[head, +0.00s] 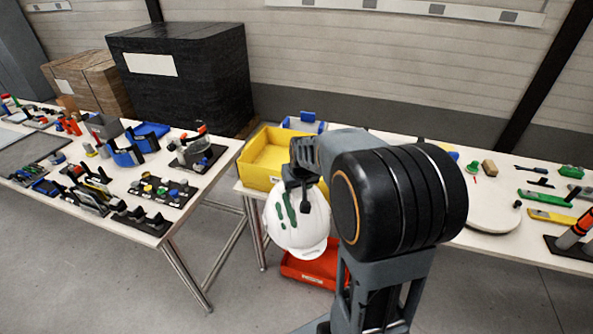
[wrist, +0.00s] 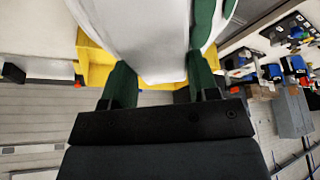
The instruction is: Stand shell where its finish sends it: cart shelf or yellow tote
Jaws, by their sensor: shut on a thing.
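A white helmet shell (head: 300,225) with dark green streaks on its side hangs below my gripper (head: 300,183). My gripper is shut on the shell. In the wrist view the shell (wrist: 140,35) fills the upper middle between the fingers of my gripper (wrist: 160,85). The yellow tote (head: 262,180) stands on the table behind the shell, and no shell shows in its visible part. The tote also shows behind the shell in the wrist view (wrist: 95,62). My arm hides part of the table right of the tote. I cannot make out a cart shelf.
A red bin (head: 318,268) sits low, partly behind the shell. The left table (head: 205,182) is crowded with tools and holders. The right table (head: 480,236) bears a pale round disc (head: 492,207) and several tools. A black-wrapped stack (head: 190,85) stands behind. Grey floor is open in front.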

